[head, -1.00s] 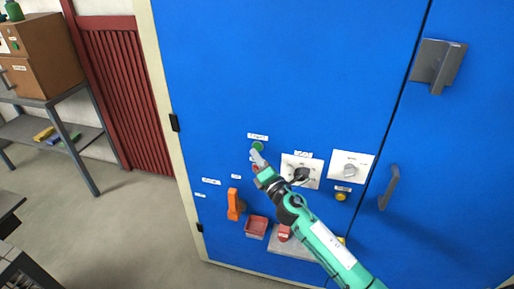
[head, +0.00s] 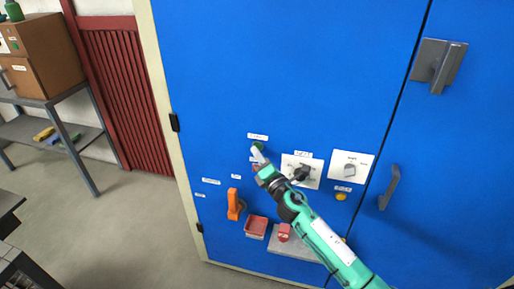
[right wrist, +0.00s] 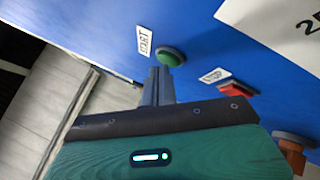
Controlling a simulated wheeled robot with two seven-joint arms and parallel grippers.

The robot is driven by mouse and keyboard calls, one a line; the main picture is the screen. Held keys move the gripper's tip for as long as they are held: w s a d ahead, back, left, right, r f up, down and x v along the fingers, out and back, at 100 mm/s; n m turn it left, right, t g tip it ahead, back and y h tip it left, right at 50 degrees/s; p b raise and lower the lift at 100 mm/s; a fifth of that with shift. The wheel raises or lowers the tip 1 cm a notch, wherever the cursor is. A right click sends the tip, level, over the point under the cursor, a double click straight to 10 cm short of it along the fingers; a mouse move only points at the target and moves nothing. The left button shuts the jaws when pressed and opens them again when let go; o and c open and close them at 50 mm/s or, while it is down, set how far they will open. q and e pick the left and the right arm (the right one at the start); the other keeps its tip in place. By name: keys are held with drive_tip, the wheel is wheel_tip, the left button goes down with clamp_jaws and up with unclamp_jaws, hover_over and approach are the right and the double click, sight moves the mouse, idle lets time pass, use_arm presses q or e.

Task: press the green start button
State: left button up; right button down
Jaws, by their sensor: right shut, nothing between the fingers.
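The green start button (head: 258,146) sits on the blue cabinet front under a small white label. In the right wrist view the green button (right wrist: 171,56) shows beside a label reading START (right wrist: 144,41). My right gripper (head: 256,152) is shut and empty, its tips at the button's lower edge in the head view. In the right wrist view the closed fingers (right wrist: 157,80) point at the button, just below it. I cannot tell whether they touch it. My left gripper is not in view.
A red stop button (right wrist: 236,90) is beside the green one. White dial panels (head: 350,165), an orange handle (head: 235,204), a red tray (head: 256,227) and a yellow button (head: 340,197) are on the cabinet. A grey door handle (head: 389,187) is to the right.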

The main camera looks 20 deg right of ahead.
drive_tip(key=shift+w+d, duration=0.2)
drive_tip(key=shift+w, duration=0.1)
drive_tip(key=shift+s, duration=0.1)
idle(0.5)
drive_tip(key=shift+s+a, duration=0.45)
drive_tip(key=shift+s, duration=0.2)
drive_tip(key=shift+s+a+p, duration=0.2)
drive_tip(key=shift+s+a, duration=0.55)
drive_tip(key=shift+s, duration=0.3)
drive_tip(key=shift+s+a+p, duration=0.15)
drive_tip(key=shift+s+a, duration=0.55)
drive_tip(key=shift+s, duration=0.3)
drive_tip(key=shift+d, duration=0.1)
